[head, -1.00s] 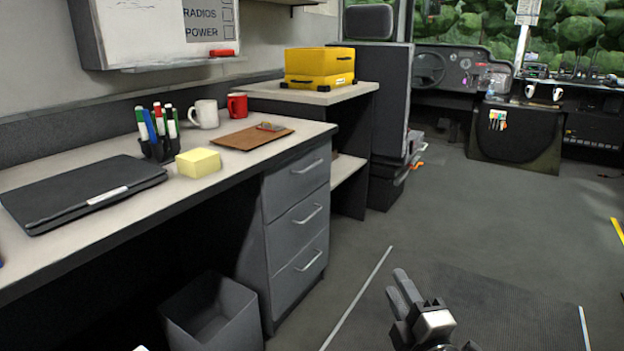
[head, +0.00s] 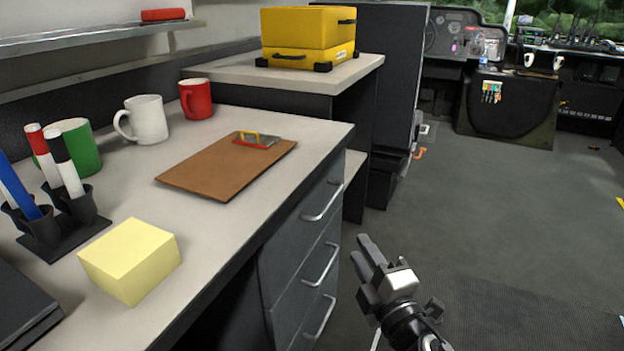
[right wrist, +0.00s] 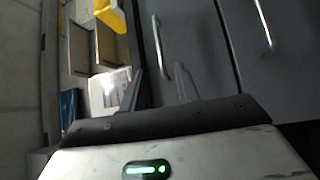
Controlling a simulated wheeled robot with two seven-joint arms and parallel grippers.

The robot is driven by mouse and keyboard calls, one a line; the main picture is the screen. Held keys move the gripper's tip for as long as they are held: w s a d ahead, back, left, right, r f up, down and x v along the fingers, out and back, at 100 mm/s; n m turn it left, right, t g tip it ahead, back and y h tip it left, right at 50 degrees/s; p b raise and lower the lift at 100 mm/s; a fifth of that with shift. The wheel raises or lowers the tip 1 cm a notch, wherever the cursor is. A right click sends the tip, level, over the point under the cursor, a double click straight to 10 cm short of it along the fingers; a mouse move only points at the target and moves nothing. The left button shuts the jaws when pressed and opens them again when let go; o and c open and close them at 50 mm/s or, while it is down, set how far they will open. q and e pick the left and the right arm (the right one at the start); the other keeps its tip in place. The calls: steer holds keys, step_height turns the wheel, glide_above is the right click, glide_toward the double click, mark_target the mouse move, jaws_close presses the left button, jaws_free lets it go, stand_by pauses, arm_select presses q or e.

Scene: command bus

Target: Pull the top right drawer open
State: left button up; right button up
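The desk has a stack of grey drawers at its right end. The top drawer (head: 302,225) looks closed, with a silver bar handle (head: 323,204). In the right wrist view, turned sideways, the top handle (right wrist: 161,48) lies beyond the fingertips, and the drawer front (right wrist: 190,45) is close. My right gripper (head: 365,247) is to the right of the drawers in the head view, its fingers pointing up and left. In the right wrist view its fingers (right wrist: 160,82) are apart with nothing between them. The handle is not between the fingers. My left gripper is not in view.
Two lower drawers have handles (head: 321,265) below the top one. On the desk are a clipboard (head: 215,172), yellow block (head: 130,260), mugs (head: 146,120) and a pen holder (head: 62,225). A yellow case (head: 308,40) stands on the counter behind. The floor (head: 480,230) at right is clear.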

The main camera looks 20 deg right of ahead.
mark_target(331, 198)
steer(key=w, duration=0.5)
steer(key=w+r+p, duration=0.1)
steer(key=w, duration=0.4)
steer(key=w+d+r+p, duration=0.1)
steer(key=w, duration=0.4)
steer(key=shift+r, duration=0.1)
jaws_close()
